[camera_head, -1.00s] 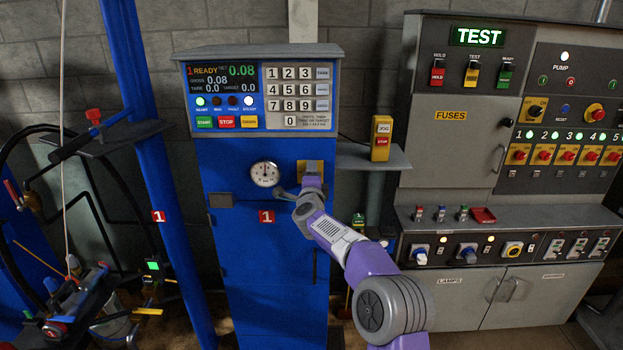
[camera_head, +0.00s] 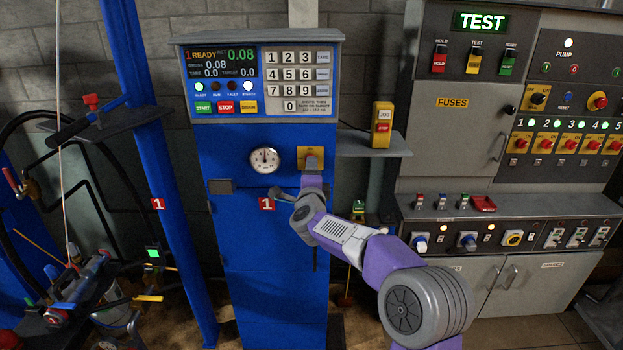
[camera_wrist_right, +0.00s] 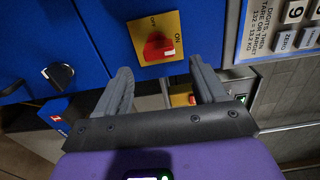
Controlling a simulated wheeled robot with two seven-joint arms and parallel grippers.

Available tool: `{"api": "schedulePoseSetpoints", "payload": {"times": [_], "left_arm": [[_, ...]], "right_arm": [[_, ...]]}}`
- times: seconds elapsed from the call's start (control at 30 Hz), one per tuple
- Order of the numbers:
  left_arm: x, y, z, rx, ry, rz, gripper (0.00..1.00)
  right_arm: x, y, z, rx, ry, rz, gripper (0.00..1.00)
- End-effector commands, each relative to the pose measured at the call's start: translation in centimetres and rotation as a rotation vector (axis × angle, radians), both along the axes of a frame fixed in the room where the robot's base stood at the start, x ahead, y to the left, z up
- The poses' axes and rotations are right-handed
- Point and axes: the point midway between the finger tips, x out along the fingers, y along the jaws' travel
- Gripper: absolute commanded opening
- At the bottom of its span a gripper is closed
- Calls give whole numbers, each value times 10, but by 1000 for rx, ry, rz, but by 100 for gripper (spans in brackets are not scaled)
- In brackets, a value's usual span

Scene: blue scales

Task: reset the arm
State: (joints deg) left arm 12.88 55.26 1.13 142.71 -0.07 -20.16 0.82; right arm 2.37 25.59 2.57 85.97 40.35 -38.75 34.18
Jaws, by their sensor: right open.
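My right gripper (camera_head: 293,181) is in front of the blue scale cabinet (camera_head: 265,290), beside its yellow switch plate (camera_head: 303,152). In the right wrist view the same gripper (camera_wrist_right: 163,85) is open, with nothing between its fingers. A red knob (camera_wrist_right: 155,46) on the yellow plate lies beyond the fingertips and looks clear of them. The white mark on the knob is on the side of the ON label. In the head view the gripper and wrist partly hide the plate, and the knob cannot be made out. My left gripper is out of view.
A round gauge (camera_head: 265,160) and a lit display panel (camera_head: 222,82) are on the scale. A yellow pendant box (camera_head: 382,124) stands on a shelf to the right. A grey test cabinet (camera_head: 450,140) fills the right side. A blue post (camera_head: 165,170) stands at left.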

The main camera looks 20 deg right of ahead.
Motion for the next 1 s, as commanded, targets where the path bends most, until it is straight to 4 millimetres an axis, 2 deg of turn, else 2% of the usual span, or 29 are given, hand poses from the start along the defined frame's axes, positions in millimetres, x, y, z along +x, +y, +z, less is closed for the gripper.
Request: {"api": "schedulePoseSetpoints", "payload": {"times": [0.17, 0.67, 0.77, 0.83, 0.97, 1.0], "left_arm": [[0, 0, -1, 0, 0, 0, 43], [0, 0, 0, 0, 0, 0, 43], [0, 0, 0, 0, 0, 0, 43], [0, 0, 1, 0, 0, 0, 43], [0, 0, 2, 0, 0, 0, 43], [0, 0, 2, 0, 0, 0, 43]], "right_arm": [[-6, 3, 0, 0, 0, 1, 70], [-5, 4, -4, -5, 9, 4, 70], [-3, 12, -28, -36, 66, 32, 70], [-1, 23, -62, -79, 142, 72, 70], [-8, 52, -150, -190, 344, 193, 70], [-14, 62, -179, -226, 409, 239, 70]]}}
